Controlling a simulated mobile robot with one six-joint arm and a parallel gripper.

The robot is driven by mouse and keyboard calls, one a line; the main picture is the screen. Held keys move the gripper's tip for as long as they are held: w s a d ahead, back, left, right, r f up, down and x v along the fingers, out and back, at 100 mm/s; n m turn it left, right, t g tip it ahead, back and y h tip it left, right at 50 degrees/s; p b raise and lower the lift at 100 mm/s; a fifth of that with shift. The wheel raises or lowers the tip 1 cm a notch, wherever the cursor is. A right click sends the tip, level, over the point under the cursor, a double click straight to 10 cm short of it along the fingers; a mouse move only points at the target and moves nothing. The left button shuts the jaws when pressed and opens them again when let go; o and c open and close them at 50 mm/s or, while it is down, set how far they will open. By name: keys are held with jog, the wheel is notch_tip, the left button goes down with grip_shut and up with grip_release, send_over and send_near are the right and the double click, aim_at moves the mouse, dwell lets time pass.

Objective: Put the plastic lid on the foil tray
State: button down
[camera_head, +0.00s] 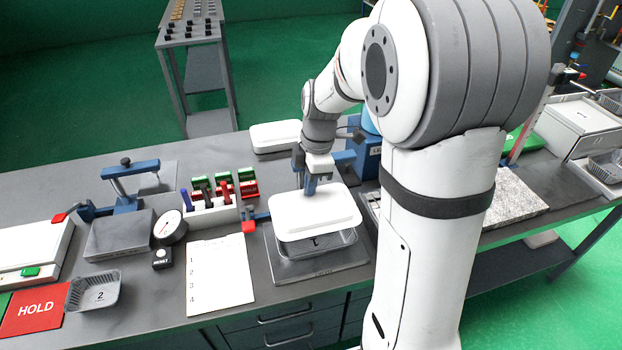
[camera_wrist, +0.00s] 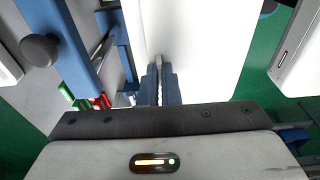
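The white plastic lid (camera_head: 335,215) is in my gripper (camera_head: 310,188), over the foil tray marked 1 (camera_head: 318,247) in the head view. The tray sits on a dark grey plate (camera_head: 290,272), and its front wall shows below the lid; the rest is hidden. The lid looks a little above the tray, though contact at the back cannot be seen. In the wrist view my gripper's blue fingers (camera_wrist: 160,85) are close together on a small upright part at the lid (camera_wrist: 205,45).
White lids (camera_head: 275,136) lie behind. A second tray marked 2 (camera_head: 95,291) lies by the red HOLD mat (camera_head: 35,309).

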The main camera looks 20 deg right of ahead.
aim_at(311, 202)
jog(key=shift+f+b, duration=2.3)
jog(key=shift+f, duration=0.9)
jog(key=c, duration=2.1)
grip_release()
jog(key=o, duration=0.5)
jog(key=shift+o, duration=0.2)
jog(key=r, duration=0.5)
jog(key=d+r, duration=0.1)
jog(key=r, duration=0.1)
jog(key=shift+r, duration=0.4)
